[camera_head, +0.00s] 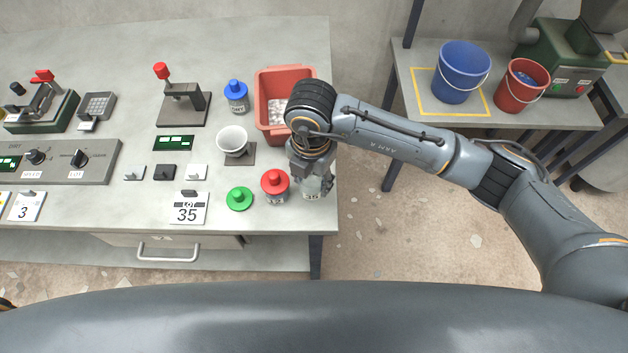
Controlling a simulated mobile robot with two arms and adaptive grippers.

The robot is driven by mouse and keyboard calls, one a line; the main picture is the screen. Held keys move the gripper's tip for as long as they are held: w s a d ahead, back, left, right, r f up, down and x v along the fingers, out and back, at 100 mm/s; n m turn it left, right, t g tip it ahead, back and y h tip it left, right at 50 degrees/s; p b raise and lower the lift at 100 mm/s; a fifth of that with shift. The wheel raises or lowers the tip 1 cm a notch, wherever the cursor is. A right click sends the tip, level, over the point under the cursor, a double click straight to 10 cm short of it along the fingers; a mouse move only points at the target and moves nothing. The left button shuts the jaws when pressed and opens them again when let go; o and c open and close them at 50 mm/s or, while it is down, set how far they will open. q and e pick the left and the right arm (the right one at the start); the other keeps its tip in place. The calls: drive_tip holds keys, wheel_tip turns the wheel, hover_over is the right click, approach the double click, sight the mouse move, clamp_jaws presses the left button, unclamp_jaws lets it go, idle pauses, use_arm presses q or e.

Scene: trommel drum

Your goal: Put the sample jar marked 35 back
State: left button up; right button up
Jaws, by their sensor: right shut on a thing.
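My right gripper (312,178) reaches in from the right and points down at the right end of the grey bench. It is shut on a pale sample jar (313,194), whose label seems to read 35. The gripper covers the jar's top, and I cannot tell whether its base touches the bench. A card reading LOT 35 (187,209) is left of the green-lidded jar. My left gripper is not in view.
A red bin (262,80) stands behind my gripper. A blue-lidded jar (236,96) and a white cup on a stand (233,141) are to its left. The bench's right edge (334,215) is close. A blue bucket (461,72) and a red bucket (521,86) stand on another table.

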sight(314, 185)
drive_tip(key=shift+w+d+f, duration=0.15)
drive_tip(key=shift+w+f, duration=0.1)
drive_tip(key=shift+f, duration=0.05)
wheel_tip(314, 185, down, 3)
drive_tip(key=shift+w+d+f+p, duration=0.1)
drive_tip(key=shift+w+f+p, duration=0.05)
drive_tip(key=shift+p, duration=0.15)
drive_tip(key=shift+f, duration=0.1)
drive_tip(key=shift+f, duration=0.1)
drive_tip(key=shift+f, duration=0.15)
drive_tip(key=o, duration=1.3)
drive_tip(key=shift+o, duration=0.2)
